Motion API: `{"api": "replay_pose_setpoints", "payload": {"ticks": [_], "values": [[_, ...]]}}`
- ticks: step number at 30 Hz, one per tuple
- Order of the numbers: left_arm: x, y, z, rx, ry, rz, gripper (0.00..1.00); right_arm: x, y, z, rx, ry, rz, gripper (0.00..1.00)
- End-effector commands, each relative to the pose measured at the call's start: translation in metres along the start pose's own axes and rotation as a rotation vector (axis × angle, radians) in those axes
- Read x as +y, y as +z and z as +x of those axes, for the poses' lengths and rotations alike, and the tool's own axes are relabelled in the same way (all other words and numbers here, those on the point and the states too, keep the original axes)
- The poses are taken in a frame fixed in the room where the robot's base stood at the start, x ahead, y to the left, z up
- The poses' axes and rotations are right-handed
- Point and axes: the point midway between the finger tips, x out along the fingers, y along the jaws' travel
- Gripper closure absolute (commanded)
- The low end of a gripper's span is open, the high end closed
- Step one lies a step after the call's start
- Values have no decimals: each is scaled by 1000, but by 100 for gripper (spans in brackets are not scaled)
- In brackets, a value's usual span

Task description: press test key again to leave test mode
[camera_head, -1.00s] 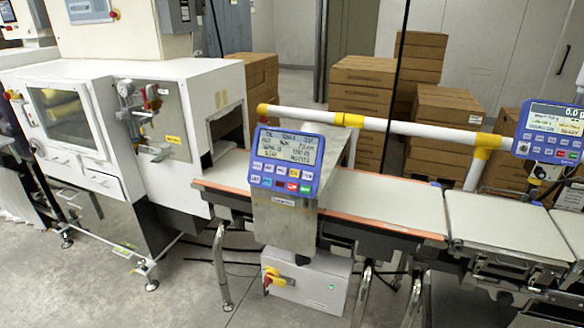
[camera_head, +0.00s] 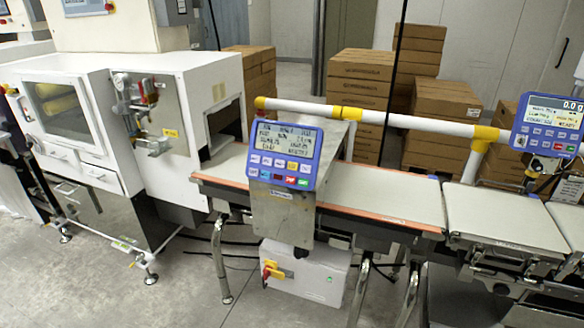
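A blue control panel (camera_head: 284,156) stands on a grey metal housing beside the belt, near the middle of the head view. It has a lit screen (camera_head: 286,140) with several lines of text too small to read. I cannot tell which one is the test key. Neither of my grippers shows in the head view.
The belt (camera_head: 385,203) runs behind the panel to a weighing section (camera_head: 505,230). A second blue display (camera_head: 549,125) stands at the right, reading about 0.0 g. A white-yellow rail (camera_head: 400,122) crosses behind. A white machine (camera_head: 75,115) stands left; cartons (camera_head: 362,85) are stacked behind.

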Motion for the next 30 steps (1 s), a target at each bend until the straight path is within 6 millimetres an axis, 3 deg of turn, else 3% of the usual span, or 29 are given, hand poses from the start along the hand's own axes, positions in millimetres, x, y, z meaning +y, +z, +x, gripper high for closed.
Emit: {"api": "replay_pose_setpoints", "payload": {"ticks": [1, 9, 30], "values": [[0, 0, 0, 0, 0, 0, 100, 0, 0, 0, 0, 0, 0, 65], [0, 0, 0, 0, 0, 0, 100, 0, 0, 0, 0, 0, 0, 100], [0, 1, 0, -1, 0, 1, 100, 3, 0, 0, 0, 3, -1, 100]]}}
